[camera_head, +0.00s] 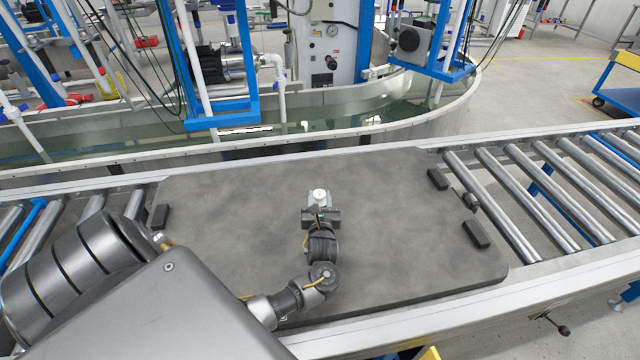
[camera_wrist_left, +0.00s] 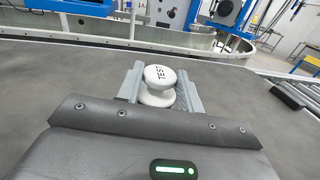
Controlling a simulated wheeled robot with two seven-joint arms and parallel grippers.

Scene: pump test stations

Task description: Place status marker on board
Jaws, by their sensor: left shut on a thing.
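The status marker (camera_wrist_left: 159,78) is a white round knob with "TEST" in dark letters on top. It stands upright between the fingers of my left gripper (camera_wrist_left: 159,90), which is shut on it. In the head view the white marker (camera_head: 320,194) shows at the tip of my left gripper (camera_head: 320,200), over the middle of the dark grey board (camera_head: 230,215). I cannot tell whether the marker's underside touches the board, because the gripper hides it. My right gripper is not in view.
The board lies on a roller conveyor (camera_head: 545,200). A water basin (camera_head: 290,125) with blue frames stands behind. The board around the marker is clear.

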